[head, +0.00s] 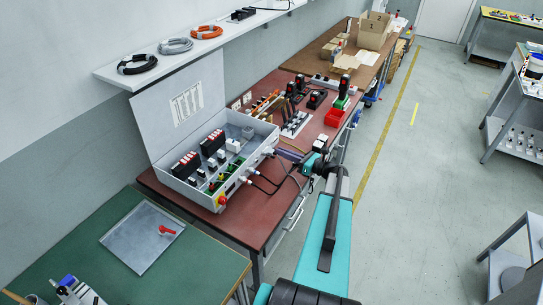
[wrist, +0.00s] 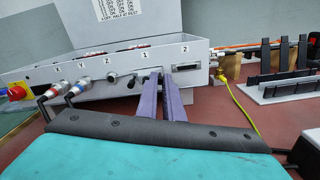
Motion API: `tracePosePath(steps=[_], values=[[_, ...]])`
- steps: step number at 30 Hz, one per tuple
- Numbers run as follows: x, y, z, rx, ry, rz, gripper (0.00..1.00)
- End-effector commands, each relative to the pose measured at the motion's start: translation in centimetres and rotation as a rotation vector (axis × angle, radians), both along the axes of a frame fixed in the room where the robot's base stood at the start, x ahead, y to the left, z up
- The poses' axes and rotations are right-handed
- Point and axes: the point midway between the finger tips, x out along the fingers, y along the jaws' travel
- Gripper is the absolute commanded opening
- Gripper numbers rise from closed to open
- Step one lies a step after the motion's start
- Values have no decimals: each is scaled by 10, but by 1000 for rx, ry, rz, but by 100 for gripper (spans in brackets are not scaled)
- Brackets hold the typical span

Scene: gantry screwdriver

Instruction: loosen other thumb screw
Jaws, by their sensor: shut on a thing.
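The grey control box (head: 215,195) stands open on the red-brown bench; its front panel (wrist: 100,76) fills the left and middle of the wrist view. My gripper (wrist: 161,73) reaches the panel with its two long purple fingers close together, between the labels 1 and 2. It is shut on a small part there, apparently a thumb screw, which the fingers hide. A flat rectangular connector (wrist: 187,67) under label 2 shows just right of the fingers. In the head view my gripper (head: 291,157) is at the right end of the box front, partly hidden by my wrist.
Cabled round plugs (wrist: 79,87) and a red-yellow knob (wrist: 17,92) lie along the panel to the left. A yellow cable (wrist: 240,105) and black racks (wrist: 285,83) are to the right. The box lid (head: 180,105) stands raised behind.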

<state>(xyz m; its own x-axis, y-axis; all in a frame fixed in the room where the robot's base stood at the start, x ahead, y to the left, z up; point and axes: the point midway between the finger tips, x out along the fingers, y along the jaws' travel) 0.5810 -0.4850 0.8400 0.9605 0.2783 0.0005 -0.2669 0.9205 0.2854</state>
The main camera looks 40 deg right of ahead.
Motion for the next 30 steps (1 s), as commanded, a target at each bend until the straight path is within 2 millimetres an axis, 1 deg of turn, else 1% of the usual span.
tracePosePath(steps=[1,13,22,30], values=[[0,0,-4,-21,-6,-1,0],[0,0,-2,-195,-56,-2,0],[0,-1,0,-211,-60,-2,0],[0,0,-2,-248,-72,-2,0]])
